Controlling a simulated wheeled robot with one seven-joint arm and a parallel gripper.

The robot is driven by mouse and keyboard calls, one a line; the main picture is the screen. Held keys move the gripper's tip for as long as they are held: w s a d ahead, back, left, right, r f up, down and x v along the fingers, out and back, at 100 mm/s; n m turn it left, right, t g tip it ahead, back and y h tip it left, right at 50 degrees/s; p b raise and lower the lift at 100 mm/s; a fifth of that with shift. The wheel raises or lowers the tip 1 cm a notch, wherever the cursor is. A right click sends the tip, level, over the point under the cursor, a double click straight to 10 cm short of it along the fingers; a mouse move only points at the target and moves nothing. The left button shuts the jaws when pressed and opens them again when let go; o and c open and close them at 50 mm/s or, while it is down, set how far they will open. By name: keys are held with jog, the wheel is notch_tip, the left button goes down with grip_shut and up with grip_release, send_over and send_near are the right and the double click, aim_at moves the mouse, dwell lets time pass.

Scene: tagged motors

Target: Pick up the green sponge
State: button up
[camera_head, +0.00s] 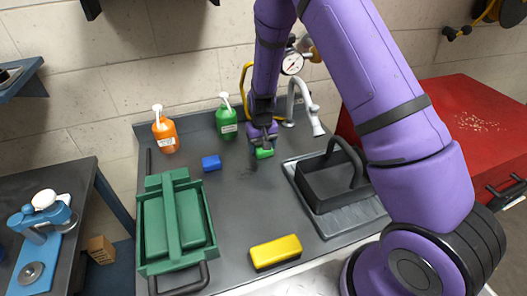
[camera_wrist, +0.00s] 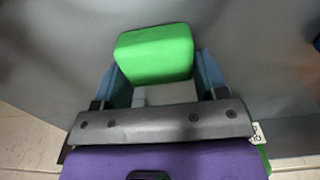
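The green sponge (camera_head: 264,153) is a small bright green block at the middle of the grey worktop, towards the back. In the wrist view the sponge (camera_wrist: 154,54) sits between the two blue-grey fingers of my gripper (camera_wrist: 158,72), with one finger against each side. My gripper (camera_head: 263,143) points down and looks shut on the sponge. A dark shadow lies on the worktop just below and left of the sponge; how high the sponge is above the surface is hard to tell.
Around it on the worktop (camera_head: 228,215) are a blue block (camera_head: 211,163), a yellow block (camera_head: 275,252), a green carrier (camera_head: 153,229), a dark caddy (camera_head: 325,184) on a grey tray, an orange bottle (camera_head: 165,135), a green bottle (camera_head: 227,124) and a faucet (camera_head: 304,98).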

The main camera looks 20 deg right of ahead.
jog(key=c, duration=0.4)
notch_tip(320, 180, up, 10)
jog(key=shift+r, duration=0.1)
jog(key=shift+c, duration=0.2)
jog(key=o, duration=0.4)
jog(key=shift+c, duration=1.4)
